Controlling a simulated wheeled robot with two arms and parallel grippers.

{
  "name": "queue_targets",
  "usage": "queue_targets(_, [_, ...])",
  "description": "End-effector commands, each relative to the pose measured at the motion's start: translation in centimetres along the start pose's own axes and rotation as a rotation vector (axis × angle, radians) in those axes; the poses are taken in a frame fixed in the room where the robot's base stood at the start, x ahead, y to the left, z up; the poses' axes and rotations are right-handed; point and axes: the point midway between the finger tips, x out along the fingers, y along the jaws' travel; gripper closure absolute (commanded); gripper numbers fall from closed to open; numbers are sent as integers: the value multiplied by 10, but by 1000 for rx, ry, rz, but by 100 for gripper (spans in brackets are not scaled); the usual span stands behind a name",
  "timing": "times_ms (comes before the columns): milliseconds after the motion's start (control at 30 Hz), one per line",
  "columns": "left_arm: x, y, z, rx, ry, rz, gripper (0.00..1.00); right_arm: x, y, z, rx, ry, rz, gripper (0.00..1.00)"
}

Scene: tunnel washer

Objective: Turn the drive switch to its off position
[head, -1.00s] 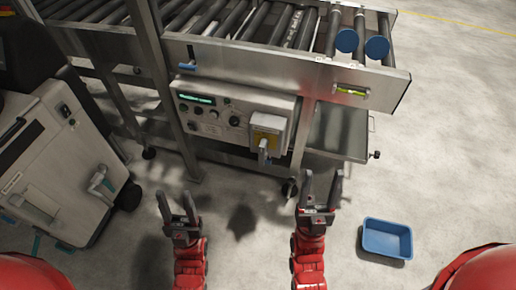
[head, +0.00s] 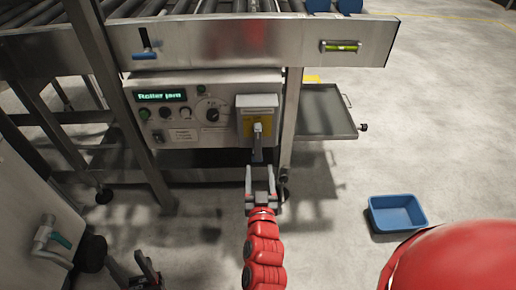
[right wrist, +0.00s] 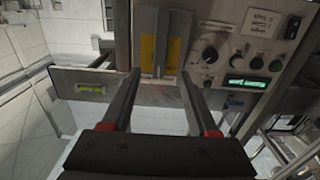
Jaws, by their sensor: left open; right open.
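The drive switch (head: 258,115) is a grey box with a yellow plate on the roller table's control panel (head: 205,112). Its grey lever (head: 258,142) hangs straight down in the head view. My right gripper (head: 261,170) is open and empty just below the lever, its fingers pointing at it. In the right wrist view the picture is turned over; the lever (right wrist: 161,45) lies beyond and between the open fingertips (right wrist: 160,74), and I cannot tell how far away. My left gripper (head: 147,270) is low at the left, partly cut off by the frame edge.
The panel has a green display (head: 161,96) reading "Roller jam", with knobs and buttons. A steel leg (head: 290,120) stands close right of the switch, with a tray (head: 325,122) beyond. A blue bin (head: 397,214) sits on the floor. A grey cabinet (head: 30,215) is at the left.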

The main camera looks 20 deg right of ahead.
Motion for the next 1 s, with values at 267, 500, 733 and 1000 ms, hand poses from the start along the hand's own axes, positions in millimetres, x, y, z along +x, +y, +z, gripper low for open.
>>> queue_targets(267, [-28,1,5,0,0,0,50,68,2,2,0,7,5,40])
queue_targets(500, [-39,2,6,0,0,0,50,108,1,1,1,4,1,40])
queue_targets(733, [-41,2,7,0,0,0,50,121,0,1,-1,0,-2,40])
queue_targets(1000, [-40,2,7,0,0,0,50,121,0,0,0,1,-1,47])
